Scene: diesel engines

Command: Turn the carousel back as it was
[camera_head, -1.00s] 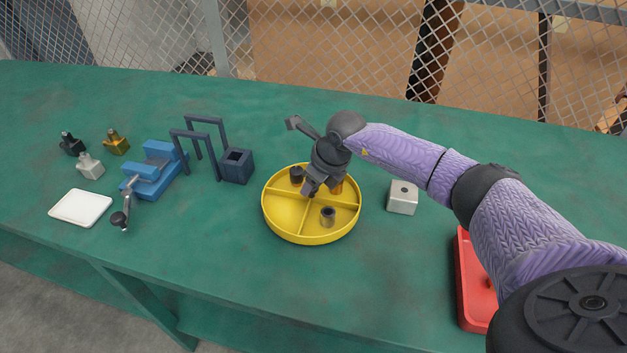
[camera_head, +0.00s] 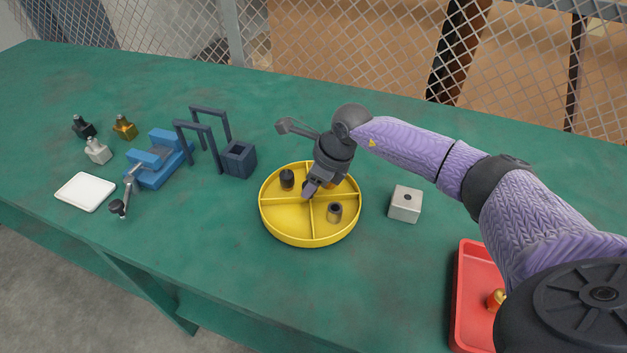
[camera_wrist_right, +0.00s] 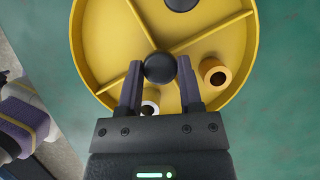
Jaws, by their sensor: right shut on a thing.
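The carousel (camera_head: 283,224) is a round yellow tray with crossed dividers, flat on the green table. My right gripper (camera_head: 311,188) reaches down to its middle and is shut on the dark round knob (camera_wrist_right: 160,67) at the hub. A dark cylindrical part (camera_head: 287,179) stands in the far left compartment. A grey-brown hollow bushing (camera_head: 335,212) stands in the near right one. An orange part is mostly hidden behind the gripper in the head view. My left gripper is not in view.
A pale block with a hole (camera_head: 405,204) stands right of the carousel. A red tray (camera_head: 470,290) lies nearer, partly behind my arm. Left are a dark blue frame and box (camera_head: 238,160), a blue vise (camera_head: 160,165), a white plate (camera_head: 85,192) and several small fittings (camera_head: 124,127).

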